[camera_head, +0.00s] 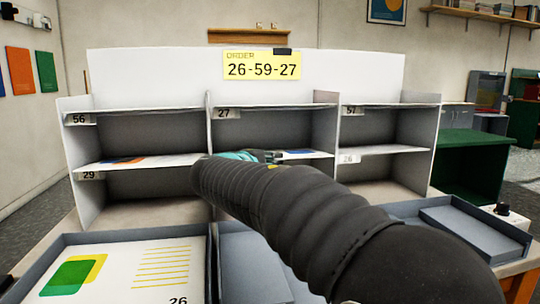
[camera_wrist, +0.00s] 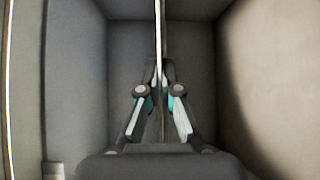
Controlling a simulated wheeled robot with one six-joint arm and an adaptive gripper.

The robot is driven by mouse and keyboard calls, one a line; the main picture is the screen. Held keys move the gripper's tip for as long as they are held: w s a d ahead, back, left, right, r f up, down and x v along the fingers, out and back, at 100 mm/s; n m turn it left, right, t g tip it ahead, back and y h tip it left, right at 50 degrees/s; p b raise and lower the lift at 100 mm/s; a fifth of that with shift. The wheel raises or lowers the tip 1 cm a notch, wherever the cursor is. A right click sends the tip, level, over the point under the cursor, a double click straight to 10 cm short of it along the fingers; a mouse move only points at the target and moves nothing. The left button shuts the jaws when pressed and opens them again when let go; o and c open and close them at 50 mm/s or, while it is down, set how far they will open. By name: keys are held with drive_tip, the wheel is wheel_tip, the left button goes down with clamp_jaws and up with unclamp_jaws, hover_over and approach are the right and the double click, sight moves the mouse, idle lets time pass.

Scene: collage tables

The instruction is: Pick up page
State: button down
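My gripper (camera_head: 250,155) reaches into the middle column of the shelf unit, at the level of the middle board. A page (camera_head: 302,154), white with a blue patch, lies on that board beside it, partly hidden by my arm. In the wrist view, my gripper's fingers (camera_wrist: 160,78) lie on either side of a thin, bright upright edge (camera_wrist: 157,25). I cannot tell whether this is the page, the board or both, or whether the fingers touch it. Another page (camera_head: 128,161), with orange and blue, lies on the left column's middle board.
A yellow sign (camera_head: 262,66) reads 26-59-27. A page marked 26 (camera_head: 125,278) lies in the left front tray (camera_head: 92,236). The middle tray (camera_head: 250,268) and right tray (camera_head: 455,222) show no page. Shelf boards and upright dividers closely surround my gripper.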

idle(0.3)
drive_tip(key=shift+s+r, duration=0.2)
drive_tip(key=shift+r, duration=0.2)
wheel_tip(320, 180, up, 6)
drive_tip(key=shift+r, duration=0.25)
drive_tip(key=s+d+b, duration=0.1)
drive_tip(key=s+d, duration=0.1)
drive_tip(key=s, duration=0.7)
drive_tip(key=s+d+b, duration=0.1)
drive_tip(key=s+d, duration=0.2)
drive_tip(key=s, duration=0.6)
drive_tip(key=shift+s+d+f+b, duration=0.15)
drive_tip(key=shift+s+d+b, duration=0.15)
drive_tip(key=shift+s+b, duration=0.1)
